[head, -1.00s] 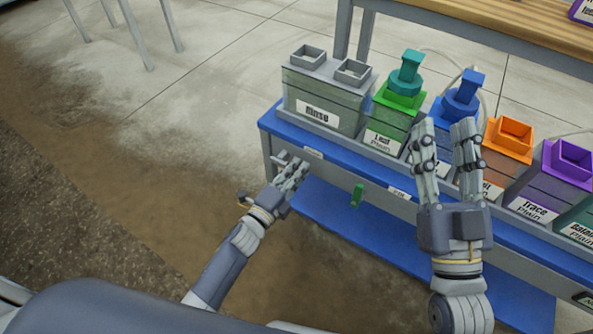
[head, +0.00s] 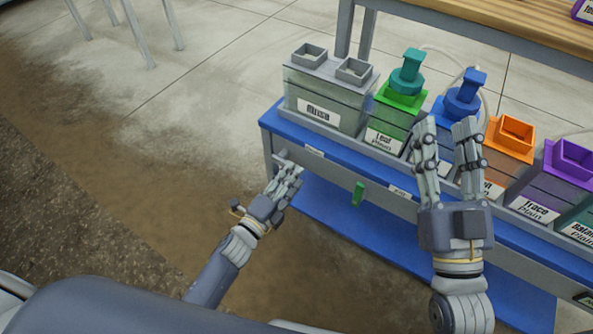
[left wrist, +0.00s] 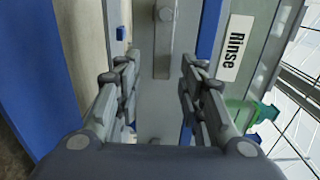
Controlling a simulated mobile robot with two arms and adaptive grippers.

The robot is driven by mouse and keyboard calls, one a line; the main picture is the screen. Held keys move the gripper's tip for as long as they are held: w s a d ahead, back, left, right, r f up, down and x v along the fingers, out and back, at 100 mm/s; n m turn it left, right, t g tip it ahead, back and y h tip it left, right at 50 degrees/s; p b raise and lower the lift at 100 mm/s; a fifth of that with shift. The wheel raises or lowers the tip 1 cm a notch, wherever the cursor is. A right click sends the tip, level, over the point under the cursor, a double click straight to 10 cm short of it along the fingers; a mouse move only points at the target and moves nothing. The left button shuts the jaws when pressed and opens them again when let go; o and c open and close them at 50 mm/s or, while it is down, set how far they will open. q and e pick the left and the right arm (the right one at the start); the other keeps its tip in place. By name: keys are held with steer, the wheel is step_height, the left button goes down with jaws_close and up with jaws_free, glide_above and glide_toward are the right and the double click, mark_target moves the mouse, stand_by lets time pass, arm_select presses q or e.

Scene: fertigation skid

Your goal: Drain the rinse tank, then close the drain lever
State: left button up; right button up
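The rinse tank (head: 325,90) is a grey box with two square openings on top, at the left end of the blue skid shelf. Its Rinse label also shows in the left wrist view (left wrist: 236,48). A grey bar, apparently the drain lever (left wrist: 163,45), is on the skid front below the tank. My left gripper (head: 291,172) is in front of that skid corner. In the left wrist view its fingers (left wrist: 158,75) are apart, with the bar ahead in the gap, not gripped. My right gripper (head: 445,125) is open and empty before the tanks. The tank's liquid level cannot be told.
Green (head: 393,115), blue (head: 458,100), orange (head: 511,140) and purple (head: 560,170) topped tanks stand along the shelf. A wooden table (head: 500,25) is behind.

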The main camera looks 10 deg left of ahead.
arm_select(q)
steer(key=v, duration=0.8)
steer(key=shift+s, duration=0.25)
steer(key=shift+a, duration=0.1)
stand_by(6.8)
